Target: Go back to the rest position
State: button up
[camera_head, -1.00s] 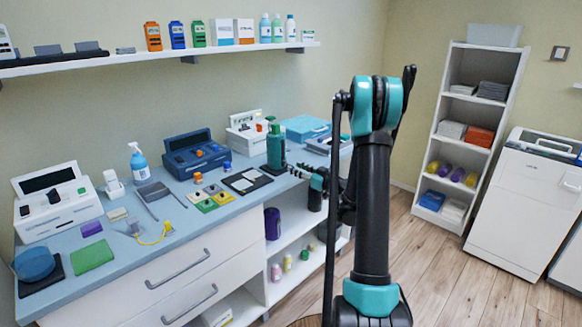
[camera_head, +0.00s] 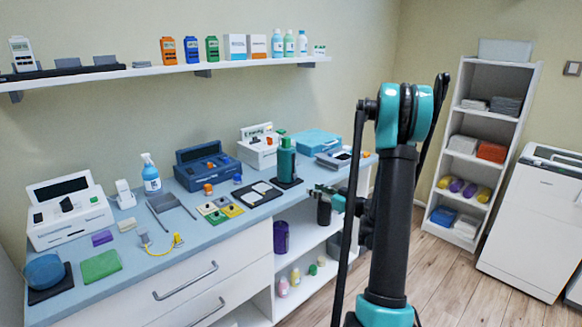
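My arm stands upright in the right middle of the head view, black with teal joints. My gripper (camera_head: 322,190) is small and partly hidden behind the arm, at the counter's front edge, right of and below a green bottle (camera_head: 286,160). It looks apart from the bottle, with nothing visible in it. Its fingers are too small to tell open from shut. The green bottle stands upright on a dark pad at the right part of the blue counter (camera_head: 215,245).
The counter also holds a blue device (camera_head: 207,165), a spray bottle (camera_head: 151,175), a white device (camera_head: 68,212) and a green pad (camera_head: 101,265). Open shelves below hold a purple container (camera_head: 281,237). A white shelf unit (camera_head: 520,110) and cabinet (camera_head: 535,220) stand right, with clear wooden floor between.

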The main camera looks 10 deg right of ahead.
jog(key=s+a+f+m+g+h, duration=0.1)
jog(key=s+a+f+g+h, duration=0.2)
jog(key=s, duration=0.5)
jog(key=s+a+m+g+h, duration=0.1)
jog(key=s+a+m+g, duration=0.1)
jog(key=s+a+g, duration=0.5)
jog(key=s+d+f+m+h, duration=0.2)
jog(key=s+d+h, duration=0.1)
jog(key=s, duration=0.7)
jog(key=s+d+f+m+h, duration=0.2)
jog(key=s+d, duration=0.3)
jog(key=s, duration=0.5)
jog(key=shift+f+t+h, duration=0.3)
jog(key=shift+f+h, duration=0.2)
jog(key=shift+h, duration=0.3)
